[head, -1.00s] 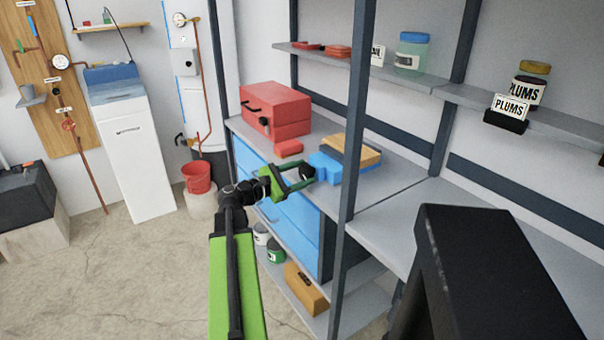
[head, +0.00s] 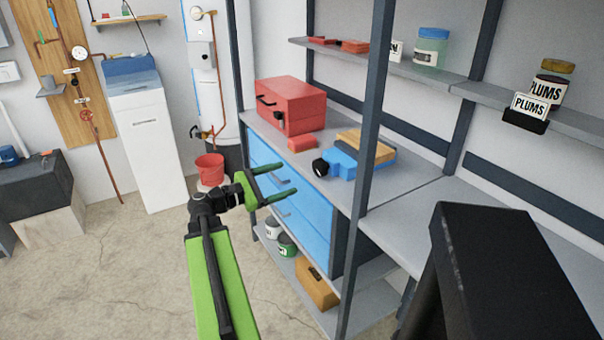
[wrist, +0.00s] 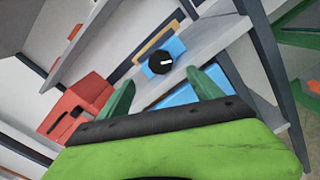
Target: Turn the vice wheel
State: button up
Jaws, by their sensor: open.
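The blue vice (head: 345,162) sits on the grey bench top beside a wooden block, near the shelf post. Its round black wheel (head: 320,167) faces the bench's front edge. In the wrist view the wheel (wrist: 161,61) shows a white mark and lies beyond the fingertips, between them in the picture. My gripper (head: 292,181) is open and empty. It is in front of the blue drawers, to the left of the wheel and apart from it.
A red toolbox (head: 290,104) and a small red block (head: 302,144) stand on the bench left of the vice. A dark upright post (head: 368,130) rises just right of the vice. Blue drawers (head: 290,205) are below. The floor in front is clear.

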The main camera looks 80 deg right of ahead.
jog(key=v, duration=0.5)
jog(key=shift+w+a, duration=0.1)
jog(key=n, duration=0.6)
send_near(316, 169)
jog(key=x, duration=0.9)
jog(key=shift+s+b, duration=0.25)
jog(key=shift+b, duration=0.15)
jog(key=shift+c, duration=0.2)
